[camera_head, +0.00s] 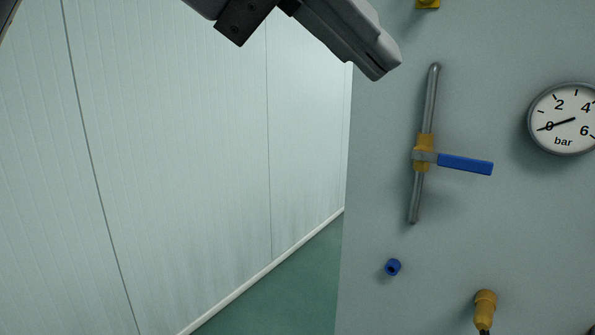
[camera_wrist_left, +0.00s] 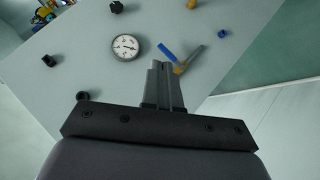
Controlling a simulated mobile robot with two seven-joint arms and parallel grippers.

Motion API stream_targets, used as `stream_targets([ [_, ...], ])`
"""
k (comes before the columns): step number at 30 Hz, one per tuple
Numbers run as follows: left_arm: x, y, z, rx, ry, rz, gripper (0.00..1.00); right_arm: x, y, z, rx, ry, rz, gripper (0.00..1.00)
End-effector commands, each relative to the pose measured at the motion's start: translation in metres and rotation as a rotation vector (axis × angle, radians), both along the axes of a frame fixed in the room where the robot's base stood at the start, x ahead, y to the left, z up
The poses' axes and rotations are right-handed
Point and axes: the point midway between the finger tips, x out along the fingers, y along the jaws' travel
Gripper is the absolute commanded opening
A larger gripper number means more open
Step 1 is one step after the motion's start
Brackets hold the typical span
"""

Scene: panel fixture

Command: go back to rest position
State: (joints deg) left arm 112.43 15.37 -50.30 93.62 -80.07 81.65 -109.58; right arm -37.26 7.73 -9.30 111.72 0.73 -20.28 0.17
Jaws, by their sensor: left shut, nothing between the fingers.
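My left gripper (camera_head: 386,68) reaches in from the top of the head view, its fingers together and empty. It also shows in the left wrist view (camera_wrist_left: 160,66), with the shut fingers pointing toward the panel. In the head view it is up and left of the valve with the blue handle (camera_head: 465,164), apart from it in the picture. The handle sticks out to the right of a grey upright pipe (camera_head: 432,95) with a brass body. The handle also shows in the left wrist view (camera_wrist_left: 166,53). My right gripper is in neither view.
The grey panel (camera_head: 385,180) carries a round bar gauge (camera_head: 563,119), a small blue fitting (camera_head: 393,267) and a brass connector (camera_head: 485,300). A pale ribbed wall (camera_head: 180,150) and green floor (camera_head: 290,290) lie to the left. The space before the wall looks clear.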

Motion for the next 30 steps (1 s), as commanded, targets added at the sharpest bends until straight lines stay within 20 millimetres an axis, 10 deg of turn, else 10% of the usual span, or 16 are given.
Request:
stream_targets([
  [14,0.003,-0.022,-0.054,-0.481,1.035,-0.097,0.0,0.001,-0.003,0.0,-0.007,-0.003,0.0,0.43],
  [30,0.091,0.039,-0.124,-1.003,2.471,-0.106,0.0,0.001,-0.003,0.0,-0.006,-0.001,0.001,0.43],
])
